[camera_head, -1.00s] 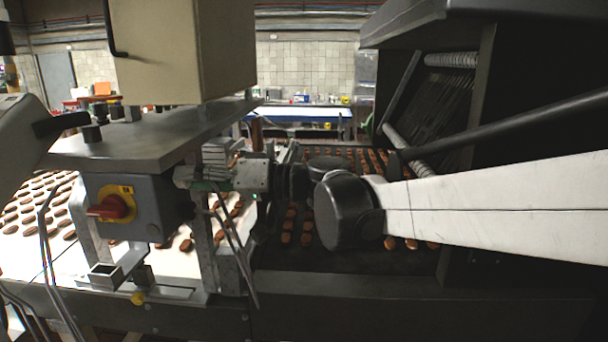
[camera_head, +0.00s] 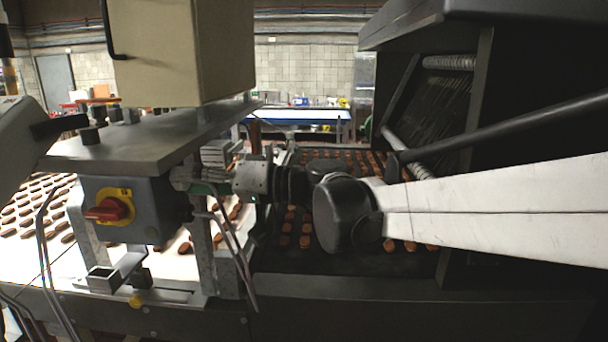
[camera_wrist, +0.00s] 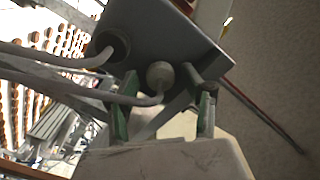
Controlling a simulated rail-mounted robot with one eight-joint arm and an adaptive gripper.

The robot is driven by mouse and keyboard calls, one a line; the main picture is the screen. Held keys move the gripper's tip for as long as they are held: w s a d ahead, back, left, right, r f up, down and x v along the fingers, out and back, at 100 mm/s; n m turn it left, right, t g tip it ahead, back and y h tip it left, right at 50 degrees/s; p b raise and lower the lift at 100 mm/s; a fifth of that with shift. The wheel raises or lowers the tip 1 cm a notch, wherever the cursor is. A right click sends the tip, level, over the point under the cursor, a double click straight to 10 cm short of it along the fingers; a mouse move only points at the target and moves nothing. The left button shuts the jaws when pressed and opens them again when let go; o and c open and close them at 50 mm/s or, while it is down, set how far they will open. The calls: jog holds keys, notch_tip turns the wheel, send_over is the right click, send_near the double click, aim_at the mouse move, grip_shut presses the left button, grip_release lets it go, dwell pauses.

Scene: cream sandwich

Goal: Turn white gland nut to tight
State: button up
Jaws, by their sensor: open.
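The white gland nut (camera_wrist: 160,75) is a pale round knob on the underside of a grey box, with a grey cable leaving it, in the wrist view. My gripper (camera_wrist: 162,106) is open, its green-lined fingers below and to either side of the nut, with a gap between them. I cannot tell whether either finger touches it. In the head view my gripper (camera_head: 188,180) is at the right side of the grey switch box (camera_head: 150,210); the nut cannot be made out there.
A black gland (camera_wrist: 110,46) with another cable sits left of the white nut. Cables cross left of my gripper. A red rotary switch (camera_head: 108,210) is on the box front. A metal plate (camera_head: 150,140) overhangs the box. Biscuits lie on the conveyor at left and behind my arm.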

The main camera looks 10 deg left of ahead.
jog(key=w+d+n+p, duration=0.2)
jog(key=d+n, duration=0.9)
jog(key=d, duration=0.3)
jog(key=s+d+f+m+t+h+b, duration=0.3)
jog(key=d+f+m+t+h, duration=0.3)
jog(key=d+f+m, duration=0.4)
jog(key=d+f+h, duration=0.1)
jog(key=d+f, duration=0.2)
jog(key=shift+s+d+f, duration=0.2)
jog(key=shift+s+d, duration=0.05)
jog(key=shift+s, duration=0.15)
dwell(0.5)
dwell(0.3)
